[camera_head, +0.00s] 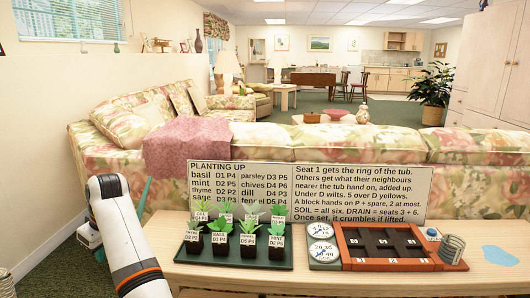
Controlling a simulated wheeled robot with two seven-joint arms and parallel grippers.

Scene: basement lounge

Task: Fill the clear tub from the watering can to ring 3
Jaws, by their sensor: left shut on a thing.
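My left arm reaches in at the lower left, and its gripper (88,237) is mostly hidden behind the arm, left of the table. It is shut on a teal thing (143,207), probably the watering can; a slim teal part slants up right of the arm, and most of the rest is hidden. A small clear, greyish tub (453,249) with ring lines stands at the right end of the table, beside the planter. I cannot make out any water level in it. The held thing is far to the left of the tub. My right gripper is out of view.
A wooden planter (346,257) with dark numbered cells, a dial card (323,251) and a blue-capped item (432,234) stand near the tub. A blue puddle shape (500,256) lies right of it. A dark tray (189,255) holds several labelled seedlings before a text board (410,216).

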